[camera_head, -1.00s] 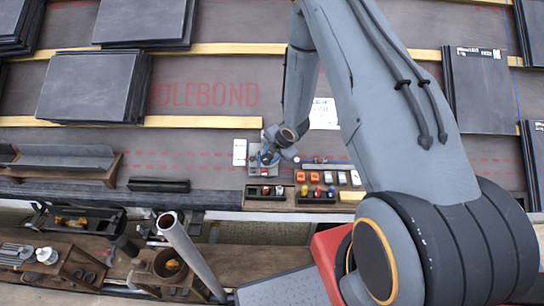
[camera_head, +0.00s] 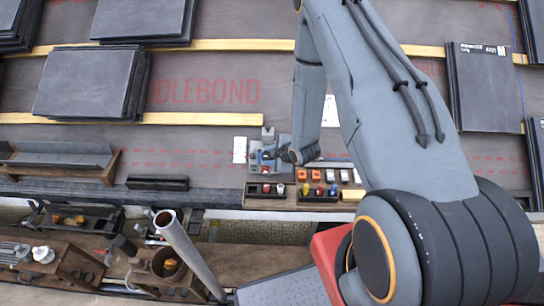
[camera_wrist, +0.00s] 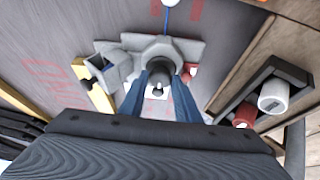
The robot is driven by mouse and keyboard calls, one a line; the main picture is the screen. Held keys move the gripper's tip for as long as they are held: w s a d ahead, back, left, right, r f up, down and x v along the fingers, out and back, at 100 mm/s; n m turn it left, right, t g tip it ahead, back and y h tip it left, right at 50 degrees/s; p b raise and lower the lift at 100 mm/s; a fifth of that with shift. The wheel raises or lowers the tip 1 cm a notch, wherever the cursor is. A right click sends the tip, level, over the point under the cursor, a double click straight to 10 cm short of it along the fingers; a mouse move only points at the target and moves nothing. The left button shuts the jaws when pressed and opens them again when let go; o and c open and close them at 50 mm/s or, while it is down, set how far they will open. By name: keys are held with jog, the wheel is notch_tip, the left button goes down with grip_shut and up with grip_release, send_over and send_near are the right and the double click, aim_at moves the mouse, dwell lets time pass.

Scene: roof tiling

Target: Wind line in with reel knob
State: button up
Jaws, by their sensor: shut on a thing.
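The line reel is a grey round body (camera_wrist: 160,52) on a flat grey bracket, seen in the wrist view. It also shows as a small grey unit (camera_head: 256,142) on the roof in the head view. In the head view my gripper (camera_head: 271,156) is at the reel, partly hidden by my wrist.
Wooden trays (camera_head: 266,197) with small coloured parts sit just beside the reel, near the roof edge. A grey square socket (camera_wrist: 104,65) stands left of the reel in the wrist view. Slate stacks (camera_head: 92,83) lie on the battens. A white card (camera_head: 240,149) lies left of the reel.

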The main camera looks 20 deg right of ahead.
jog(key=m, duration=0.2)
jog(key=m+t+h, duration=0.1)
jog(key=m, duration=0.1)
jog(key=s+m+t+b, duration=0.1)
jog(key=m, duration=0.1)
jog(key=shift+s+f, duration=0.1)
jog(key=shift+f, duration=0.3)
jog(key=shift+a, duration=0.15)
dwell(0.7)
jog(key=o, duration=1)
jog(key=shift+o, duration=0.2)
jog(key=shift+r, duration=0.15)
jog(key=shift+w, duration=0.2)
jog(key=shift+r, duration=0.1)
jog(key=v, duration=0.7)
jog(key=shift+s+b, duration=0.45)
jog(key=shift+r, duration=0.1)
